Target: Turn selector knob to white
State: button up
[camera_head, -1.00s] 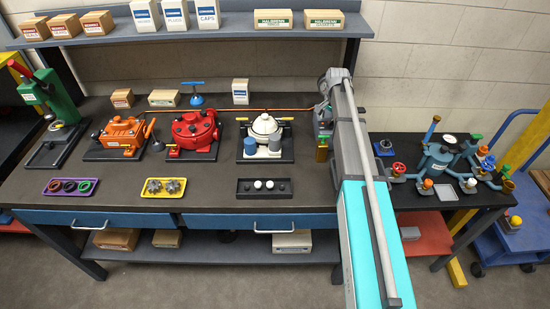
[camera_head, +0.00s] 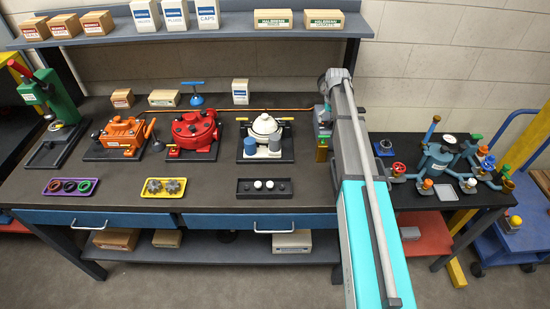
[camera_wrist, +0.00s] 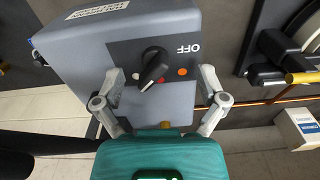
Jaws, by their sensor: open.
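A black selector knob (camera_wrist: 153,67) sits on a dark plate on the front of a grey box (camera_wrist: 75,62). "OFF" is printed beside it in white. An orange dot (camera_wrist: 182,72) lies on one side of the knob and a white dot (camera_wrist: 136,76) on the other, with a small red mark by the knob. The knob is slanted, with a pale line near its lower end. My gripper (camera_wrist: 160,78) is open, its fingers on either side of the knob and apart from it. In the head view, my arm hides most of the box (camera_head: 322,115).
A copper pipe (camera_wrist: 275,97) runs beside the box in the wrist view, near a white carton (camera_wrist: 300,128). In the head view, the white motor (camera_head: 265,130) stands left of my arm. A blue valve assembly (camera_head: 440,160) stands to the right.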

jog(key=shift+n, duration=0.3)
jog(key=shift+r+p, duration=0.45)
notch_tip(320, 180, up, 13)
jog(key=p, duration=1.3)
jog(key=s+a+f+n+b, duration=0.6)
jog(key=s+a+n, duration=0.2)
jog(key=s+a, duration=0.2)
jog(key=s+a+f+n+b, duration=0.6)
jog(key=s+a+n, duration=0.2)
jog(key=s+a, duration=0.3)
jog(key=shift+a, duration=0.85)
jog(key=shift+s+f, duration=0.1)
